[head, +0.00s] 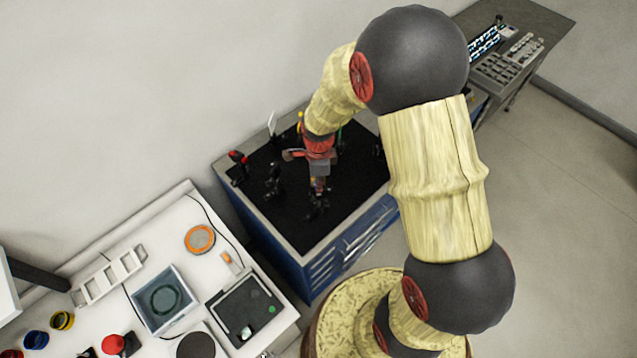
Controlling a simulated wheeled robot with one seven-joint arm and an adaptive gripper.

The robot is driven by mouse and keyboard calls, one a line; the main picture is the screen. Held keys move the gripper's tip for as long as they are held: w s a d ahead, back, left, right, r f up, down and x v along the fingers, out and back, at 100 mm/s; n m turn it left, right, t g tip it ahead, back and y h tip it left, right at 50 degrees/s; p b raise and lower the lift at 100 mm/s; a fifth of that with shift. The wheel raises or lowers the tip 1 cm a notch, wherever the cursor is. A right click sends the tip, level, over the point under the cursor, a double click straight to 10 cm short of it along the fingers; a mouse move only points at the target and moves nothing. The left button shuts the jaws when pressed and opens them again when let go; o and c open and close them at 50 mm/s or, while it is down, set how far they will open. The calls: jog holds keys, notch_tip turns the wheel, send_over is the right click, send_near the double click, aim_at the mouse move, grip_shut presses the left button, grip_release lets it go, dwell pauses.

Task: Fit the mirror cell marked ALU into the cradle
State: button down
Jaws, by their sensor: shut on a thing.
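My gripper (319,188) points down over the black top (345,205) of a blue drawer cabinet. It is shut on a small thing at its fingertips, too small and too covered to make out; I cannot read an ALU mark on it. Just below the fingertips stands a dark mount (316,208), which may be the cradle. I cannot tell whether the held thing touches it.
Other dark posts (273,182) and a red-topped piece (239,158) stand left of my gripper on the black top. A white bench at lower left holds a grey-blue box (163,299), a black tray (269,314) and an orange-rimmed disc (200,239).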

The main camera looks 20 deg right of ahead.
jog(key=shift+f, duration=0.15)
jog(key=shift+f+b, duration=0.2)
jog(key=shift+b, duration=0.1)
jog(key=shift+r, duration=0.15)
jog(key=shift+r+p, duration=1)
jog(key=shift+r, duration=0.55)
jog(key=shift+f, duration=0.2)
jog(key=shift+f+b, duration=0.4)
jog(key=shift+b, duration=0.05)
jog(key=shift+f+b, duration=0.9)
jog(key=shift+f, duration=0.25)
